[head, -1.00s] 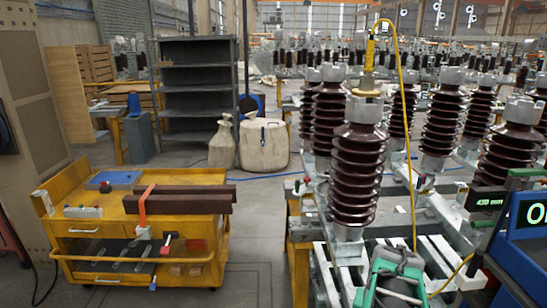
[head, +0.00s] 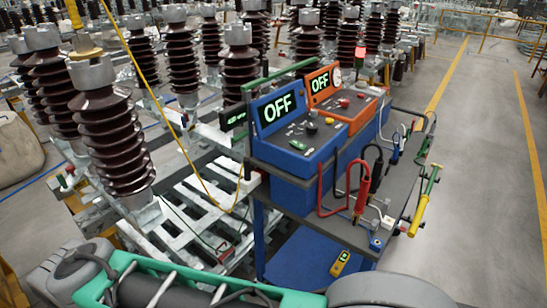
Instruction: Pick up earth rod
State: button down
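A yellow rod (head: 75,14) stands on the metal cap of the near-left brown insulator (head: 105,135) in the head view, its upper end cut off by the top edge. A yellow cable (head: 158,98) runs from above down to the metal frame. A second rod, yellow with a green end (head: 424,203), leans at the right side of the blue test trolley (head: 300,205). I cannot tell from the picture which of the two is the earth rod. Grey and teal parts of my arm cross the bottom edge. My gripper's fingertips do not show.
The trolley carries a blue unit (head: 290,135) and an orange unit (head: 343,100), both reading OFF, with red and black leads (head: 362,187). A yellow meter (head: 341,262) lies on its lower shelf. Insulators crowd the left and back. Open floor (head: 475,190) lies to the right.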

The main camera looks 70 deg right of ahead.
aim_at(425, 199)
jog(key=z, duration=5.55)
jog(key=i, duration=1.25)
jog(key=u, duration=3.7)
